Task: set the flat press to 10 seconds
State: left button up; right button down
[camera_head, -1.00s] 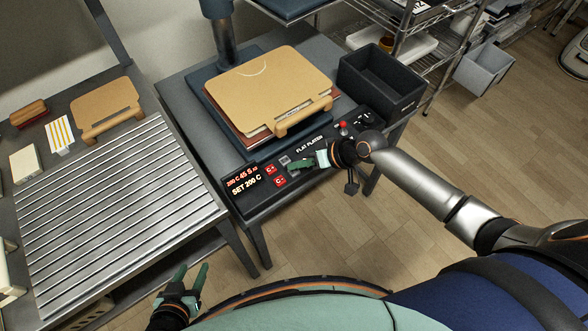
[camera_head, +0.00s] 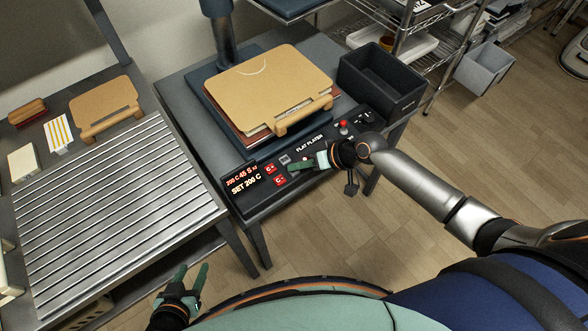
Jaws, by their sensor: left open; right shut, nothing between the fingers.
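The flat press (camera_head: 225,160) stands on a dark table, with a tan board (camera_head: 265,85) on its plate. Its front panel (camera_head: 310,142) reads "FLAT PLATEN". The display (camera_head: 243,182) at the panel's left end shows "200 C 45 S" above "SET 200 C". Two red buttons, C+ (camera_head: 270,168) and C- (camera_head: 280,181), sit right of it, with a grey button (camera_head: 285,159) nearby. My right gripper (camera_head: 293,167) is shut and empty, its tips over the panel just right of the red buttons. Contact cannot be told. My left gripper (camera_head: 192,277) is open and empty, low at the front, away from the press.
A black bin (camera_head: 380,85) stands right of the press. A red knob (camera_head: 343,125) sits on the panel's right part. A slatted metal table (camera_head: 110,210) is at left, with a tan board (camera_head: 105,105) and small items behind. A wire shelf (camera_head: 410,50) stands behind right.

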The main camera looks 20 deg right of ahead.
aim_at(298, 173)
jog(key=shift+f+b, duration=0.35)
jog(key=shift+f, duration=0.1)
dwell(0.7)
jog(key=shift+r, duration=0.15)
jog(key=shift+r+p, duration=0.75)
jog(key=shift+p, duration=0.15)
notch_tip(298, 173, up, 5)
jog(key=p, duration=0.4)
jog(key=shift+p, duration=0.4)
dwell(3.1)
